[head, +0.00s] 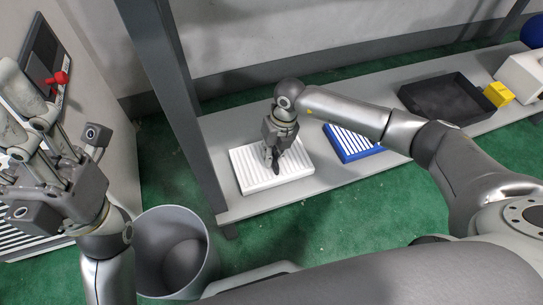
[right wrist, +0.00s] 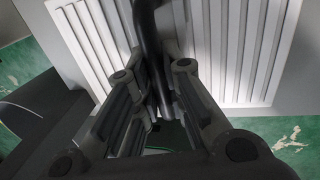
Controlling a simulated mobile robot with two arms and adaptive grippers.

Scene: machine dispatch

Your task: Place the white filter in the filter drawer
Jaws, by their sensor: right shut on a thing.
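The white filter (head: 295,170) is a flat, ribbed white panel lying on the grey shelf. It also fills the top of the right wrist view (right wrist: 235,50). My right gripper (head: 273,163) points down over its middle and is shut on its dark handle (right wrist: 150,40); the fingers (right wrist: 158,110) hide part of the handle. My left gripper (head: 22,105) is at the far left, in front of the grey machine, with its fingers apart and empty. I cannot make out the filter drawer for certain; a slatted part (head: 18,240) shows low at the left, partly hidden by my left arm.
A blue-framed filter (head: 343,153), a black tray (head: 447,103), a yellow block (head: 498,94) and a white box (head: 522,75) are on the shelf (head: 225,205). A dark post (head: 178,90) stands left. A grey bin (head: 175,250) stands on the green floor. The machine's panel has a red lever (head: 58,78).

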